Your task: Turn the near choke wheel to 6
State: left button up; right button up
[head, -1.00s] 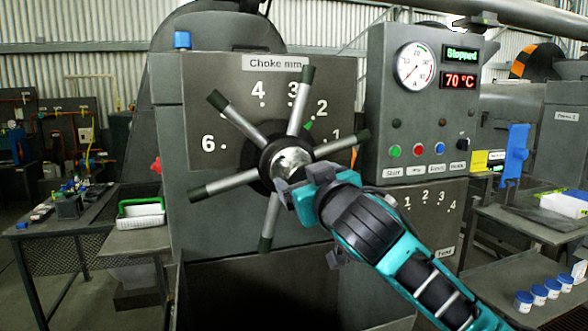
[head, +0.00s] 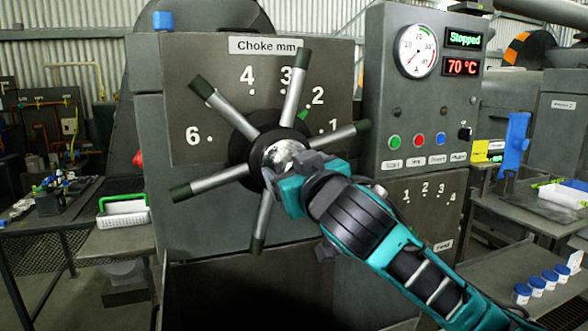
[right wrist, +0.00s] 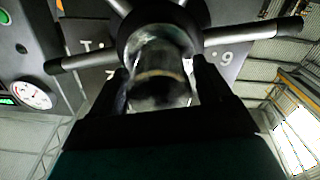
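The near choke wheel (head: 281,157) has a shiny domed hub and several grey spokes with dark green tips. Its plate is labelled "Choke mm" and numbered, with 6 at the left and 1 at the right. A green pointer (head: 303,114) lies between 1 and 2, closer to 2. My right gripper (head: 290,178) is at the hub, coming from the lower right. In the right wrist view, the fingers (right wrist: 162,88) stand on both sides of the shiny hub (right wrist: 163,55); whether they press on it I cannot tell. My left gripper is not in view.
Right of the wheel is a control panel (head: 415,100) with a gauge, "Stopped", "70 °C" and buttons. A second numbered plate (head: 425,215) is below it, partly behind my arm. Tables stand at both sides, with a white-green basket (head: 123,212) left and blue-lidded jars (head: 549,278) right.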

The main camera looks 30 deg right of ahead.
jog(key=c, duration=1.3)
jog(key=shift+d, duration=0.1)
